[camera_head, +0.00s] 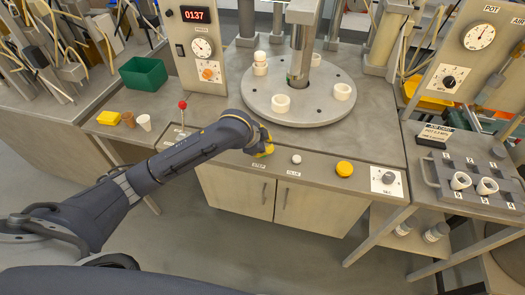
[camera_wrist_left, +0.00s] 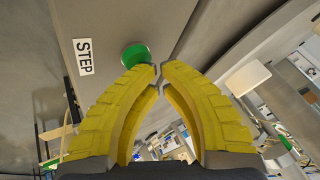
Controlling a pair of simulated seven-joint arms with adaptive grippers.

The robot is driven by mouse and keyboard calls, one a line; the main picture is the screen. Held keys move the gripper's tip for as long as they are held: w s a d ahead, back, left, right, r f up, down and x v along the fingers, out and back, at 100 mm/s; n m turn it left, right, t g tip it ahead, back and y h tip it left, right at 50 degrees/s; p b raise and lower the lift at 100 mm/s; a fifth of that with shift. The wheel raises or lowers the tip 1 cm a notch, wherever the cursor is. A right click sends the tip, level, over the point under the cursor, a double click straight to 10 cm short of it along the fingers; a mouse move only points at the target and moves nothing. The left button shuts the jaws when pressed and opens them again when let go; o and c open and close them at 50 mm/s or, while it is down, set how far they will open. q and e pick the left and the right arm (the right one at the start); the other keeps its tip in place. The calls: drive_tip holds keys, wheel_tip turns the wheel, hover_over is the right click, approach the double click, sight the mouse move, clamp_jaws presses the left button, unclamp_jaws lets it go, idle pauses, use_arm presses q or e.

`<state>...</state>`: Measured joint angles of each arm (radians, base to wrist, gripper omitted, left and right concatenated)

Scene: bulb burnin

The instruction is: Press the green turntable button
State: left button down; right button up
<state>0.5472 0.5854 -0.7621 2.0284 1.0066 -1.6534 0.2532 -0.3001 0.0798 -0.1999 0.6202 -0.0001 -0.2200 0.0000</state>
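The green turntable button (camera_wrist_left: 135,55) shows in the left wrist view, just beyond my fingertips, beside a label reading STEP (camera_wrist_left: 84,57). In the head view the button is hidden behind my left gripper (camera_head: 266,147), which is over the front strip of the bench, above the STEP label (camera_head: 259,166). In the left wrist view the yellow fingers of my left gripper (camera_wrist_left: 159,72) meet at their tips with nothing between them. The button is just left of and above the tips; I cannot tell whether they touch it. My right gripper is not in view.
The round turntable (camera_head: 315,115) with white cups stands behind the strip. A white button (camera_head: 296,159), a yellow button (camera_head: 344,169) and a knob (camera_head: 388,178) lie to the right. A red-topped lever (camera_head: 182,105) and a green bin (camera_head: 143,73) are left.

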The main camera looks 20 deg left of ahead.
use_arm(q)
drive_tip(key=shift+r, duration=3.4)
